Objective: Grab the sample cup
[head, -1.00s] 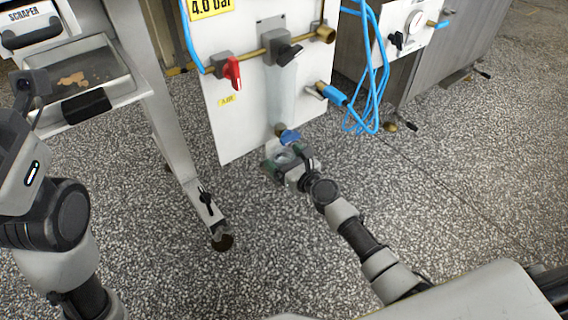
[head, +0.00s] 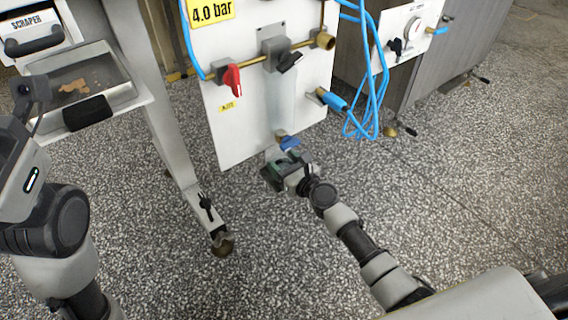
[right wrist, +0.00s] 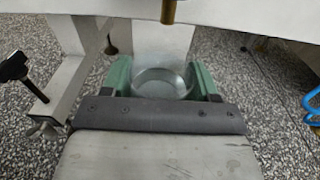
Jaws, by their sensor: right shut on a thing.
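The sample cup (right wrist: 160,83) is a clear, round, see-through cup in the right wrist view. It sits between the two green fingers of my right gripper (right wrist: 162,80), which is shut on it. A brass drain tip (right wrist: 168,12) shows above and just beyond the cup. In the head view my right gripper (head: 278,175) is below the blue-handled valve (head: 289,143) at the bottom of the white panel (head: 228,130); the cup is hard to make out there. My left arm is at the left edge of the head view, with its gripper fingertips not visible.
The panel carries a red lever (head: 232,80), a black-handled valve (head: 289,62) and a 4.0 bar label (head: 211,11). Blue hoses (head: 372,95) hang at its right. A metal machine leg (head: 178,140) stands at left, below a scraper tray (head: 120,88). Speckled floor is open in front.

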